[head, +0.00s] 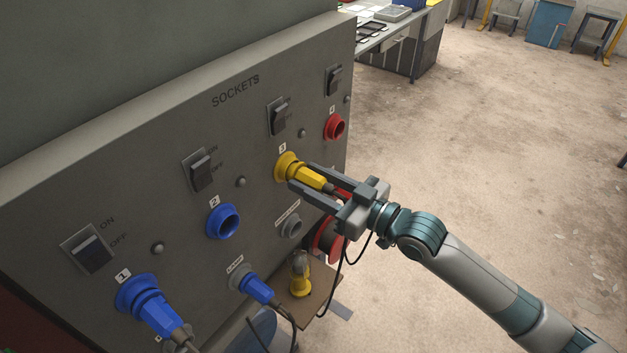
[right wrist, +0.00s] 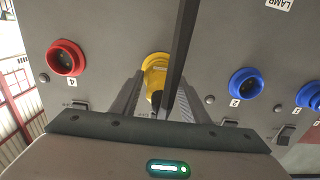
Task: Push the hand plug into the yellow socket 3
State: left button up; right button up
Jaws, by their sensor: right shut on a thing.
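The yellow socket 3 (head: 286,165) is on the grey socket panel, between the blue socket 2 and the red socket 4. The yellow hand plug (head: 312,178) is lined up with it, its front end at the socket's mouth; I cannot tell how deep it sits. My right gripper (head: 305,184) is shut on the plug, one finger on each side. My left gripper is not in view.
A blue plug (head: 150,305) sits in socket 1 and another blue plug (head: 258,289) in the lamp socket. Blue socket 2 (head: 223,222) and red socket 4 (head: 334,127) are empty. A yellow-and-grey object (head: 300,275) stands on a small shelf below. Open floor lies right.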

jog(key=shift+w+a, duration=0.1)
jog(key=shift+a, duration=0.05)
jog(key=o, duration=1.5)
jog(key=shift+c, duration=0.2)
jog(key=shift+s+d+f, duration=0.1)
jog(key=shift+s+d, duration=0.15)
jog(key=shift+d, duration=0.15)
jog(key=b+v, duration=0.7)
jog(key=v, duration=0.9)
jog(key=shift+s+d, duration=0.2)
jog(key=shift+w, duration=0.1)
